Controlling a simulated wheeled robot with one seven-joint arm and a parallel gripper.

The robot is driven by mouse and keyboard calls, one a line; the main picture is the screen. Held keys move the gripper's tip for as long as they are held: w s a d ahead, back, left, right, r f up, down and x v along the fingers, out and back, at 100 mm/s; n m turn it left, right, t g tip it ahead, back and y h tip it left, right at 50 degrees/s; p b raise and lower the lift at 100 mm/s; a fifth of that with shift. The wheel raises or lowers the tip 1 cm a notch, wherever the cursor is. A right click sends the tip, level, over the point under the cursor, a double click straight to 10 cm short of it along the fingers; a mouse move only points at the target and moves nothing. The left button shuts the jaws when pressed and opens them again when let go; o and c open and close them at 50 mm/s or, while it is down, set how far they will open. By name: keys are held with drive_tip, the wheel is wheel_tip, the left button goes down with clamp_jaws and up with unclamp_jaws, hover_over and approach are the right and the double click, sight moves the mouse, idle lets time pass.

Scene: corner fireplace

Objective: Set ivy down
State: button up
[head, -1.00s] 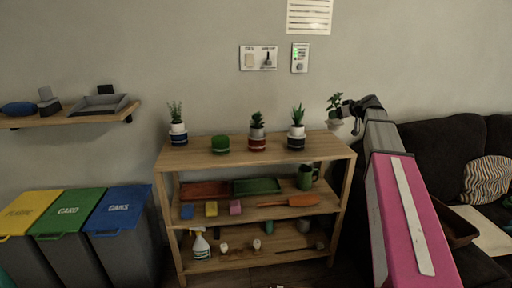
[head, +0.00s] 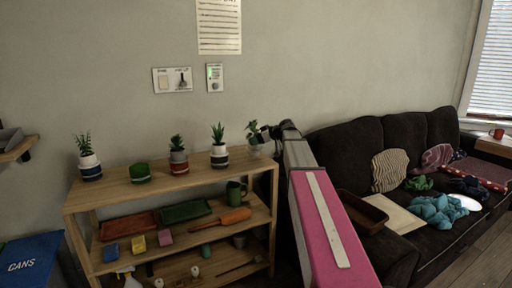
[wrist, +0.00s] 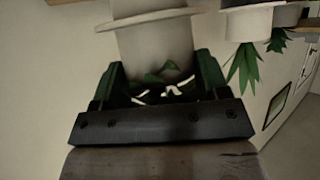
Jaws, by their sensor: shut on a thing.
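The ivy (head: 252,129) is a small leafy plant in a white pot (head: 255,149). My gripper (head: 263,136) is shut on it and holds it by the right end of the wooden shelf's top. In the wrist view the white pot (wrist: 155,42) appears upside down between the jaws (wrist: 160,95), with some green leaves below it. On the shelf top (head: 111,184) stand three potted plants, in a blue (head: 91,172), a red (head: 179,167) and a dark banded holder (head: 220,161). A green holder (head: 140,173) without a plant stands between the blue and red ones. Whether the ivy's pot touches the shelf is unclear.
Lower shelves hold trays, sponges, a green mug (head: 236,191) and an orange-handled tool (head: 227,218). A dark sofa (head: 349,150) with cushions and clothes stands at right. A blue bin (head: 31,263) is at lower left. Wall switches (head: 172,79) are above the shelf.

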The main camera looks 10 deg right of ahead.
drive_tip(key=shift+f, duration=1.6)
drive_tip(key=shift+f, duration=0.1)
drive_tip(key=o, duration=1)
drive_tip(key=v, duration=1.2)
